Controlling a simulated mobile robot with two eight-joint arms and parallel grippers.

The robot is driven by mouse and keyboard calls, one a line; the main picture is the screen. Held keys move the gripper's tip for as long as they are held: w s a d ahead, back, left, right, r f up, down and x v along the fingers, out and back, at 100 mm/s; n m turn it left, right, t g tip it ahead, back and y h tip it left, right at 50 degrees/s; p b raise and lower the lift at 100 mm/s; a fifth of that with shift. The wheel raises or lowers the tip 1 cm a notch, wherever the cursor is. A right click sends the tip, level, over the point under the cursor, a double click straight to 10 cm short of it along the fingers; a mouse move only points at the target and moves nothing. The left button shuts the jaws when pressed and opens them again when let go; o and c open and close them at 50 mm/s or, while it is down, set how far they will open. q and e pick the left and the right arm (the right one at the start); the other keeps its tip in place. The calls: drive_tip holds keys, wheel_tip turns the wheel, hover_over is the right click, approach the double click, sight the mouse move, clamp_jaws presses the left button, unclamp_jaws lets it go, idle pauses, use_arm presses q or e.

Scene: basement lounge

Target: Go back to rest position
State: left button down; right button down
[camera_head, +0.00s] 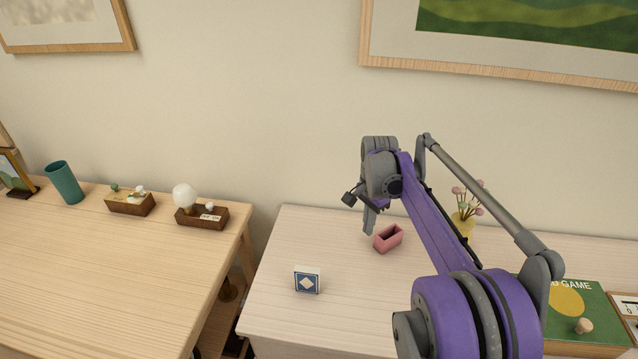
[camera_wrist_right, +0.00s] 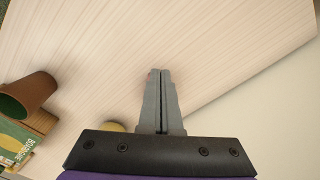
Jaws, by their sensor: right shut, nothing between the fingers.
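My right gripper (camera_head: 369,225) hangs at the end of my raised purple and grey arm in the head view, fingers pointing down. It appears above or just behind the pink open box (camera_head: 380,246); the exact height gap is hard to tell. In the right wrist view the two grey fingers (camera_wrist_right: 160,75) are pressed together over the pale wood tabletop, with nothing between them. My left gripper is not in view.
The right table (camera_head: 265,310) holds a blue-and-white card block (camera_head: 307,282), a yellow vase with flowers (camera_head: 463,224) partly behind my arm, and a green game box (camera_head: 585,325). A brown cup (camera_wrist_right: 28,95) shows in the wrist view. The left table's front (camera_head: 90,270) is clear.

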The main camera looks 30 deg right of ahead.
drive_tip(key=s+a+f+n+t+p, duration=0.1)
drive_tip(key=s+a+n+t, duration=0.1)
drive_tip(key=s+a+n, duration=0.6)
drive_tip(key=s+a+f+n+t+p, duration=0.2)
drive_tip(key=s+a+n, duration=0.7)
drive_tip(key=a, duration=0.7)
drive_tip(key=shift+s+a+t, duration=0.2)
drive_tip(key=shift+s+t, duration=0.5)
drive_tip(key=shift+s, duration=0.1)
drive_tip(key=shift+d, duration=0.15)
